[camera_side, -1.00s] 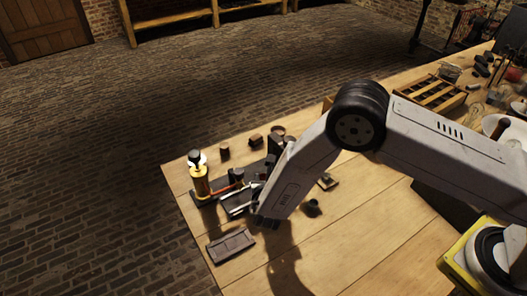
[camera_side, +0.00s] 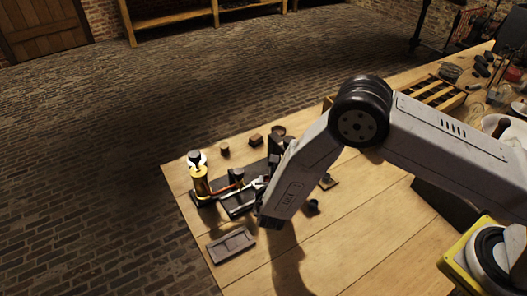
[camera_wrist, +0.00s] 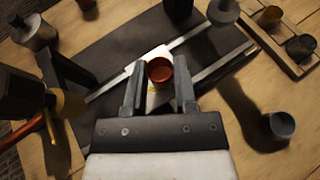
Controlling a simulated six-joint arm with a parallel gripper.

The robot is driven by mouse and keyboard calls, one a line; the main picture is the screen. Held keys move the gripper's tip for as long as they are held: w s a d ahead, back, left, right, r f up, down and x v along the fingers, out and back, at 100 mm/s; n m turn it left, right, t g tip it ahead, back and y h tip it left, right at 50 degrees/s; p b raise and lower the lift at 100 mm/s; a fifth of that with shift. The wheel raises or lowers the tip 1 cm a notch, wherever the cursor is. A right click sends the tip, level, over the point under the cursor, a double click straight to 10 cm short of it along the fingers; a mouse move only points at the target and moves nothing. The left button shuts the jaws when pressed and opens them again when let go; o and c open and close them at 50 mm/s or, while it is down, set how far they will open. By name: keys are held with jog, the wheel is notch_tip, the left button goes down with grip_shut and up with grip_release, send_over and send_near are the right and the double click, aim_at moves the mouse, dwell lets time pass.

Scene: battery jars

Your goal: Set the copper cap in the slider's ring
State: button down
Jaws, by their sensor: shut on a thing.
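The copper cap (camera_wrist: 159,70) is a small round orange-brown piece between my fingertips in the wrist view. My gripper (camera_wrist: 158,82) is shut on it, with one dark finger on each side. Behind the cap is a pale slider (camera_wrist: 151,54) on a metal rail (camera_wrist: 215,66). The cap and fingers cover part of the slider, and I cannot make out its ring. I cannot tell whether the cap touches the slider. In the side view my arm hides the cap and most of the work under it.
A brass column (camera_side: 200,182) stands at the left of the bench. A dark shallow tray (camera_side: 231,245) lies at the near left edge. A small dark cup (camera_side: 313,206) stands right of my gripper. A wooden holder (camera_wrist: 262,42) bears small pieces. Bare wood lies at the front right.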

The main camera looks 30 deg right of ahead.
jog(key=shift+w+r, duration=0.15)
jog(key=shift+r, duration=0.15)
dwell(0.4)
jog(key=shift+w, duration=0.5)
dwell(0.5)
jog(key=shift+s+f, duration=0.1)
jog(key=shift+f, duration=0.55)
dwell(0.6)
jog(key=shift+r, duration=0.4)
jog(key=shift+r, duration=0.35)
jog(key=shift+r, duration=0.15)
dwell(0.4)
jog(key=shift+f, duration=0.9)
dwell(0.8)
jog(key=c, duration=0.7)
grip_release()
